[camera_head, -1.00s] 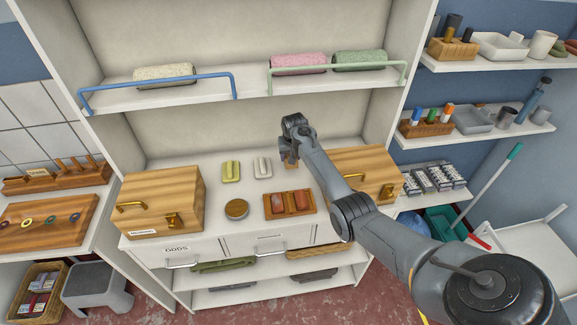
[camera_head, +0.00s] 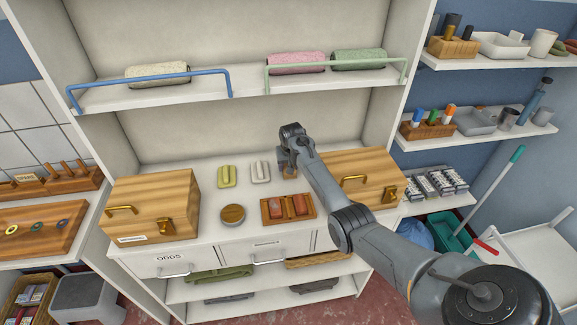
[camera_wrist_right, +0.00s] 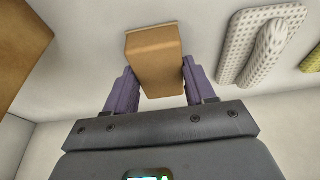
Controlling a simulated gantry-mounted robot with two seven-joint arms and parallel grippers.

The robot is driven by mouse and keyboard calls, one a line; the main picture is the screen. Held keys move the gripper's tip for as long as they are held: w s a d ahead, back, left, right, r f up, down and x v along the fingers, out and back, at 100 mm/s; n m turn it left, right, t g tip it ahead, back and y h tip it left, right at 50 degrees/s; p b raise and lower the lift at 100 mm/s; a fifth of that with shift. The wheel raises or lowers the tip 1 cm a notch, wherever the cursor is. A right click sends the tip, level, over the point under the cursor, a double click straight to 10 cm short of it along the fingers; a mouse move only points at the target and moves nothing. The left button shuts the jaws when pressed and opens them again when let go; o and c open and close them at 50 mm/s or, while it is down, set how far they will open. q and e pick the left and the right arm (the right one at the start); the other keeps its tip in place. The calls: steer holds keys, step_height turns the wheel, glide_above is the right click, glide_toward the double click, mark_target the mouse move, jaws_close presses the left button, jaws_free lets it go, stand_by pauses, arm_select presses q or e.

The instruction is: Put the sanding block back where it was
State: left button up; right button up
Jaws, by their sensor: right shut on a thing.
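The sanding block appears to be the tan-brown block (camera_wrist_right: 153,58) between the fingers of my right gripper (camera_wrist_right: 147,90) in the right wrist view. The fingers are shut on its sides. In the head view the right gripper (camera_head: 289,170) points down over the back of the white counter, right of a white handled pad (camera_head: 260,171) and behind a wooden tray (camera_head: 264,212). The block is small and mostly hidden there. I cannot tell whether it touches the counter. My left gripper is not in view.
A yellow-green handled pad (camera_head: 227,176) and a round wooden-topped tin (camera_head: 232,214) stand left of the tray. Wooden boxes stand at the counter's left (camera_head: 152,205) and right (camera_head: 358,173). A shelf with rolled towels (camera_head: 297,62) hangs above. The counter's back strip is mostly clear.

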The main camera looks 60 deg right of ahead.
steer(key=o, duration=1)
steer(key=shift+f, duration=0.1)
steer(key=v, duration=1.2)
steer(key=shift+w, duration=0.1)
steer(key=shift+r, duration=0.2)
